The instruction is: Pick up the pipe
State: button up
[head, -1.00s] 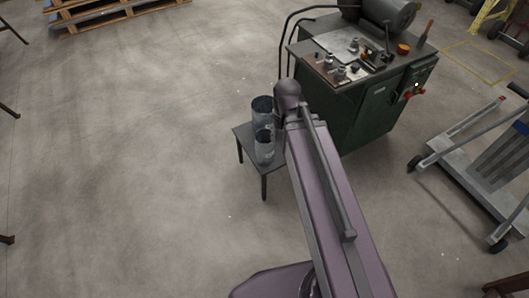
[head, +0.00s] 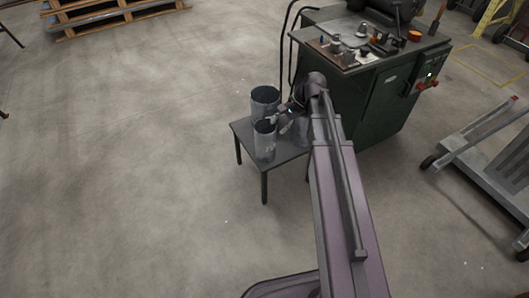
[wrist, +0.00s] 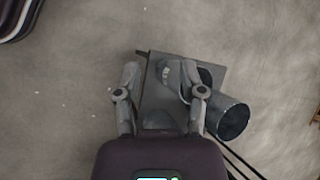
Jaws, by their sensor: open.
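Grey metal pipes stand upright on a small dark table (head: 285,152) in the head view. A wider pipe (head: 265,101) is at the back and a narrower pipe (head: 265,143) is in front. My gripper (head: 287,112) is just right of them, near their top rims, partly hidden by my wrist. In the wrist view my gripper (wrist: 160,72) is open with its fingers spread over the table top (wrist: 156,105). One pipe's round opening (wrist: 230,120) shows right of the right finger, outside the jaws.
A green machine bench (head: 375,95) with tools and fittings on top stands close behind and right of the table. A grey wheeled cart (head: 490,165) is at the right. Wooden pallets (head: 105,15) lie at the far left. The floor on the left is clear.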

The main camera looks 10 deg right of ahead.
jog(key=w+d+f+m+t+y+b, duration=0.2)
jog(key=w+d+f+m+y+b, duration=0.4)
jog(key=b, duration=1.3)
jog(key=shift+w+d+f+m+y+b, duration=0.3)
jog(key=shift+w+d+f+m, duration=1.6)
jog(key=shift+w+f, duration=1.1)
jog(key=shift+s+f, duration=0.4)
jog(key=shift+s, duration=0.05)
jog(key=b, duration=0.3)
send_near(262, 135)
jog(key=shift+x, duration=1.8)
jog(key=shift+w+f, duration=0.1)
jog(key=shift+w, duration=0.05)
jog(key=shift+b+x, duration=1.2)
jog(key=shift+x, duration=1.3)
grip_shut()
